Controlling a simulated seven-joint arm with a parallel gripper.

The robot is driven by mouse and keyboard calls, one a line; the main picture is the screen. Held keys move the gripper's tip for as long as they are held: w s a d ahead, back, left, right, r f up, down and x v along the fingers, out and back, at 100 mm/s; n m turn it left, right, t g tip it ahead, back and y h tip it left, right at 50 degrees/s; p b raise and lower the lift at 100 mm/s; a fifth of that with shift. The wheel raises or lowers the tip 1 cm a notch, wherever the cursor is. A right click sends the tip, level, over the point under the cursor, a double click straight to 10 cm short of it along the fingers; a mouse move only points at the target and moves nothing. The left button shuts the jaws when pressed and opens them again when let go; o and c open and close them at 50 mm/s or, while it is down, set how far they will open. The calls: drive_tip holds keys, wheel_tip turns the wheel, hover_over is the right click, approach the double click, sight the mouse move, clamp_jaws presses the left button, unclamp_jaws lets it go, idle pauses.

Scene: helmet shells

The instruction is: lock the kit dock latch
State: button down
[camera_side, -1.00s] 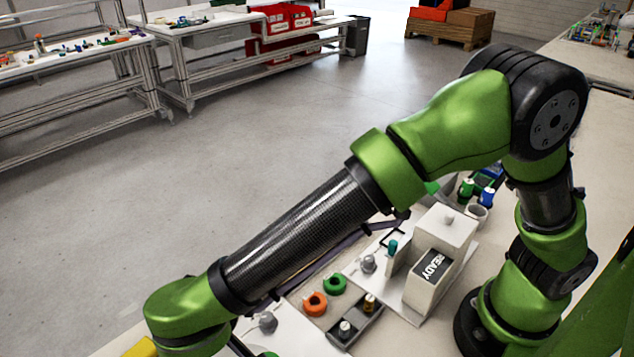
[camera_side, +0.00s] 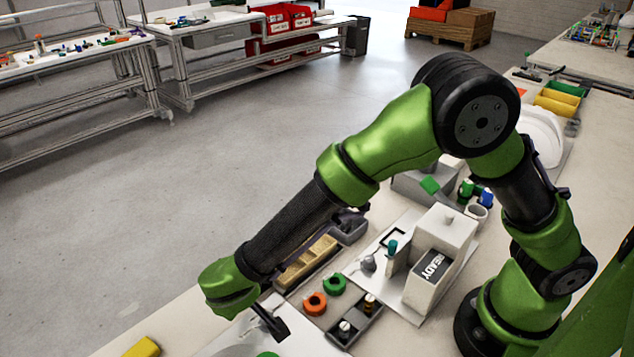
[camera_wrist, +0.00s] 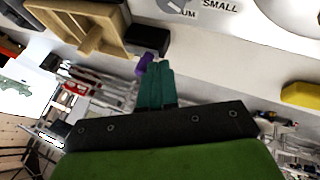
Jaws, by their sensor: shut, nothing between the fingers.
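A white box with a dark READY label (camera_side: 433,266) stands on a white base plate (camera_side: 408,312) in the side view. A teal-topped peg (camera_side: 392,247) and a grey round knob (camera_side: 368,263) are at its left. I cannot tell which part is the kit dock latch. My gripper (camera_side: 278,330) is left of these parts, apart from them, near the table's front edge; its tips are small and partly hidden there. In the wrist view my gripper's teal fingers (camera_wrist: 155,85) are together and hold nothing. A purple piece (camera_wrist: 145,63) shows just beyond their tips.
Orange (camera_side: 315,303) and green (camera_side: 335,284) rings and a grey tray with pegs (camera_side: 348,337) lie between my gripper and the box. A wooden tray (camera_side: 308,262) is behind them. A yellow block (camera_side: 142,347) lies at the front edge. The wrist view shows a SMALL label (camera_wrist: 220,5).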

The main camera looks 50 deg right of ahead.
drive_tip(key=shift+d, duration=0.1)
drive_tip(key=shift+d, duration=1.05)
drive_tip(key=shift+s+a, duration=0.1)
drive_tip(key=shift+a, duration=0.3)
drive_tip(key=a, duration=0.1)
drive_tip(key=s+a, duration=0.1)
drive_tip(key=a, duration=0.1)
drive_tip(key=v, duration=1)
drive_tip(key=shift+a, duration=0.15)
